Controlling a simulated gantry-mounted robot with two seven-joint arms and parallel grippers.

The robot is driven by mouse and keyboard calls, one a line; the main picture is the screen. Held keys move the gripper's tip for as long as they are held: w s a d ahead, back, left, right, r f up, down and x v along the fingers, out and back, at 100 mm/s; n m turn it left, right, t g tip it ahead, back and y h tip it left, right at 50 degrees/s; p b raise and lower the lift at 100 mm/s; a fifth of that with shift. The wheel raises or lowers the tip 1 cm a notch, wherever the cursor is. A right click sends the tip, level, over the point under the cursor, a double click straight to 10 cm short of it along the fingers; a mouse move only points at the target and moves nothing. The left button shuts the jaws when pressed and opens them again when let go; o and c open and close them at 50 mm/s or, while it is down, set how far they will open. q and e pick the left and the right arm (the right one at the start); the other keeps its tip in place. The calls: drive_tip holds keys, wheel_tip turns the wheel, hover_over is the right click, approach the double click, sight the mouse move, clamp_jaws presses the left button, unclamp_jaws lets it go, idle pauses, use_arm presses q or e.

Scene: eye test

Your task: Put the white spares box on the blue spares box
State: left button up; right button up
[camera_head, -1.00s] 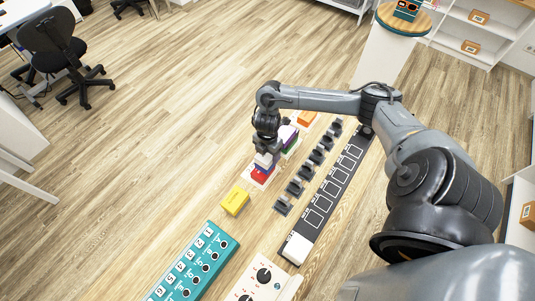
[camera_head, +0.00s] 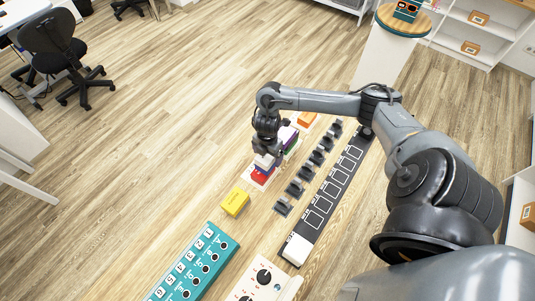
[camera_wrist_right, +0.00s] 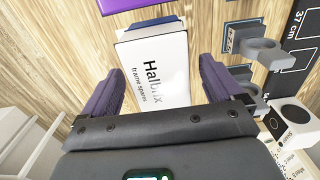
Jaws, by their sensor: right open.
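The white spares box (camera_wrist_right: 160,65), printed "Halbrix frame spares", lies flat between the spread purple fingers of my right gripper (camera_wrist_right: 161,72) in the wrist view, with gaps on both sides. The right gripper (camera_head: 267,153) is open, just above the stack in the head view, and partly hides the white box (camera_head: 262,160). The blue spares box (camera_head: 264,168) shows under the white one, above a red box (camera_head: 258,178). In the wrist view a blue strip (camera_wrist_right: 150,23) shows past the white box's far edge. My left gripper is not in view.
A yellow box (camera_head: 235,202) lies in front. A row of dark holders (camera_head: 294,188) and a black marked strip (camera_head: 318,204) run along the right. A teal panel (camera_head: 196,266) is nearer.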

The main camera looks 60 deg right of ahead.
wheel_tip(320, 180, up, 11)
drive_tip(key=p, duration=0.5)
drive_tip(key=w+a+m+t+y, duration=0.25)
drive_tip(key=a+t, duration=0.45)
drive_tip(key=a, duration=2.3)
drive_tip(key=s+d+m+g+h, duration=0.1)
drive_tip(key=s+d+m, duration=0.2)
drive_tip(key=s+m, duration=0.3)
drive_tip(key=s+d+r+m+g+h, duration=0.1)
drive_tip(key=s+d+m+g, duration=0.1)
drive_tip(key=s+d+m, duration=0.2)
drive_tip(key=s+m, duration=0.2)
drive_tip(key=s, duration=0.1)
drive_tip(key=shift+r, duration=0.3)
drive_tip(key=shift+d+r, duration=0.1)
